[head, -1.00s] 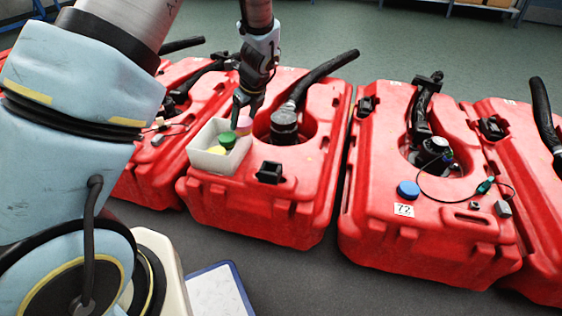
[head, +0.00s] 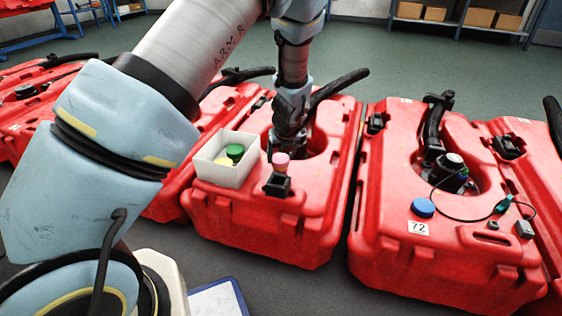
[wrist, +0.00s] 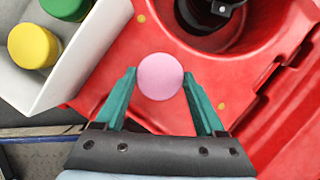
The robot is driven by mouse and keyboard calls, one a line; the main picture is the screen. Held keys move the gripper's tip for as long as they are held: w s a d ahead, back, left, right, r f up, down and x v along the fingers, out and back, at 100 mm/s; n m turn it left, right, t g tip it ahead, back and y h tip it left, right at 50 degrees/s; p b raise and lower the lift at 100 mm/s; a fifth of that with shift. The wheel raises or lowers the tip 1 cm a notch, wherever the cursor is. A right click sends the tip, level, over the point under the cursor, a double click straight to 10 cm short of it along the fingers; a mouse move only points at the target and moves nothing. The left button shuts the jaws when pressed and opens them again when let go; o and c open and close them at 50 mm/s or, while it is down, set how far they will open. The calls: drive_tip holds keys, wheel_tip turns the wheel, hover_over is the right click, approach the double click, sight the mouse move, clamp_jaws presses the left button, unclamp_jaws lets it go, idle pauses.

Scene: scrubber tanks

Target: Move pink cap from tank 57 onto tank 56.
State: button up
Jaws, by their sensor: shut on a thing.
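The pink cap (head: 281,160) is at my gripper's end in the head view, over the front of the middle red tank (head: 265,232). In the wrist view the round pink cap (wrist: 160,76) sits between the teal fingertips of my gripper (wrist: 161,80), which is shut on it. The cap is right of the white box and clear of it. Its height above the tank is hard to tell. A red tank on the right (head: 445,258) carries a label reading 72. I can read no label 56 or 57.
An open white box (head: 226,178) on the middle tank holds a green cap (head: 235,151) and a yellow cap. A black fitting (head: 277,185) stands just below the pink cap in the picture. A blue cap (head: 423,207) and a thin cable lie on the right tank.

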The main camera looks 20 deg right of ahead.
drive_tip(key=shift+f, duration=0.55)
drive_tip(key=shift+r, duration=0.1)
drive_tip(key=o, duration=1.6)
